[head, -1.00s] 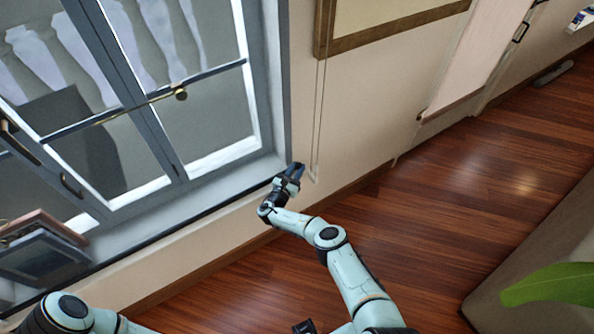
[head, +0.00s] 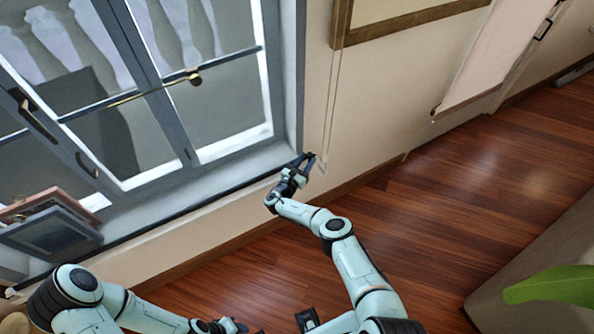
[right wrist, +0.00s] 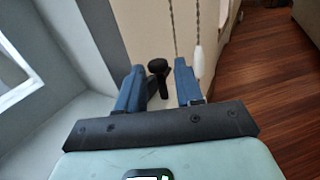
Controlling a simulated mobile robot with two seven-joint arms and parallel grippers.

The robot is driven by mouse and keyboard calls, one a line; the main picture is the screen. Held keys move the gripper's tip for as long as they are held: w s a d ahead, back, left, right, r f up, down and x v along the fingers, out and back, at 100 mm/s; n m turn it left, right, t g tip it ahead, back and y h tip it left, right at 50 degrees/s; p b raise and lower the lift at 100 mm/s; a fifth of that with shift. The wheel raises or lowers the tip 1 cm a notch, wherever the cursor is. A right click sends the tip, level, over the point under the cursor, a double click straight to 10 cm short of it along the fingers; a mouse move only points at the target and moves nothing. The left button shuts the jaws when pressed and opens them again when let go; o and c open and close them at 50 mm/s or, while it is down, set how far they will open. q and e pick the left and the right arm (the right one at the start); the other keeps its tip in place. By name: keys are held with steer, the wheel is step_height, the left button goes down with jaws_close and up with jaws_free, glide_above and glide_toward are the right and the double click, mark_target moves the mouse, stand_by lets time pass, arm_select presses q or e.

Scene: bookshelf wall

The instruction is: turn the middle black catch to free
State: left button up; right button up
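A black catch (right wrist: 157,67) with a rounded head and short stem shows in the right wrist view, near the window's edge. My right gripper (right wrist: 157,88) is open, with one blue finger on each side of the catch; I cannot tell whether either finger touches it. In the head view my right gripper (head: 306,162) is at the wall by the lower right window corner, and the catch is too small to make out clearly there. My left gripper (head: 232,326) is partly in view at the bottom edge; its fingers are not clear.
Two thin cords hang beside the right gripper, with a white pull (right wrist: 198,62) close to the right finger. The window (head: 150,95) and its sill are at left. A picture frame (head: 400,28) hangs above right. Wooden floor (head: 440,220) is open at right.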

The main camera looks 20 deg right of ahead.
arm_select(q)
steer(key=w+r+p, duration=0.1)
steer(key=r, duration=0.1)
steer(key=w+r+p, duration=0.1)
steer(key=w+r, duration=0.1)
steer(key=shift+w, duration=0.1)
arm_select(e)
steer(key=v, duration=1.2)
steer(key=shift+a+r, duration=0.15)
